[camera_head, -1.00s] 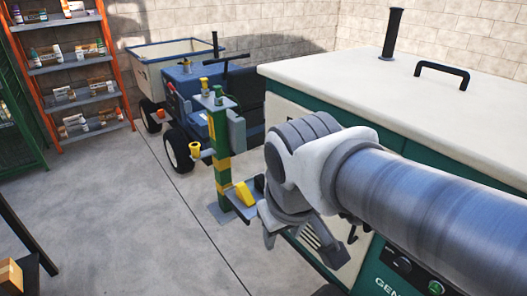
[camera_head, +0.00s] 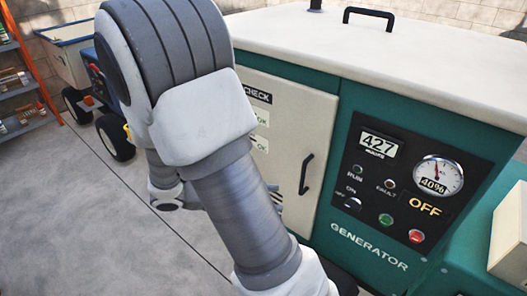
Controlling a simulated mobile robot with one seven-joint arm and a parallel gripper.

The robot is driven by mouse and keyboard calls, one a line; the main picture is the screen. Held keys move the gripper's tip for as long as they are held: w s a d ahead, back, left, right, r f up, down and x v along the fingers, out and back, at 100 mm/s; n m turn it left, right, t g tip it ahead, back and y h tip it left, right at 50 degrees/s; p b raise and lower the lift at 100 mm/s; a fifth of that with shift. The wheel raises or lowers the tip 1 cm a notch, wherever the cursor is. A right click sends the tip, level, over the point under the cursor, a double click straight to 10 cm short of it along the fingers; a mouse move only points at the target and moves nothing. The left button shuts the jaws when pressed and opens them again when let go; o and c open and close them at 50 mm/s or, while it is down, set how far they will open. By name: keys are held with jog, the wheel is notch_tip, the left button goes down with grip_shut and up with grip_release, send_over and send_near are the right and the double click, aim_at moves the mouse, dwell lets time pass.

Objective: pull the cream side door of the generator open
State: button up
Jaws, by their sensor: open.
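The cream side door (camera_head: 295,125) of the generator (camera_head: 395,185) is on its teal side, left of the control panel. It looks shut and flush with the body. Its dark vertical handle (camera_head: 306,174) is on the door's right part and shows clear of my arm. My arm covers the door's left and lower parts. My gripper (camera_head: 168,205) shows only in part, low behind my arm and well left of the handle. It is open and apart from the handle; its fingertips are mostly hidden.
The control panel (camera_head: 398,190) has a gauge and buttons. A black top handle (camera_head: 368,18) sits on the cream lid (camera_head: 420,55). A pale box (camera_head: 508,238) is at the right edge. A cart (camera_head: 68,50) and shelves (camera_head: 20,95) stand at left. Floor (camera_head: 70,220) at left is clear.

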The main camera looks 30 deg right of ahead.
aim_at(302, 176)
jog(key=w+d+f+n+t+h+b, duration=0.1)
jog(key=w+f+n+t+h+b, duration=0.1)
jog(key=w+f+n+t+h, duration=0.45)
jog(key=shift+n+g+y, duration=0.55)
jog(key=shift+n+g, duration=0.1)
jog(key=shift+n, duration=0.3)
jog(key=d, duration=0.5)
jog(key=w+d+f, duration=0.1)
jog(key=d, duration=0.5)
jog(key=d+f, duration=0.1)
jog(key=d, duration=0.5)
jog(key=shift+w+d+f+b, duration=0.2)
jog(key=shift+w+f+b, duration=0.05)
jog(key=shift+b, duration=0.05)
grip_shut()
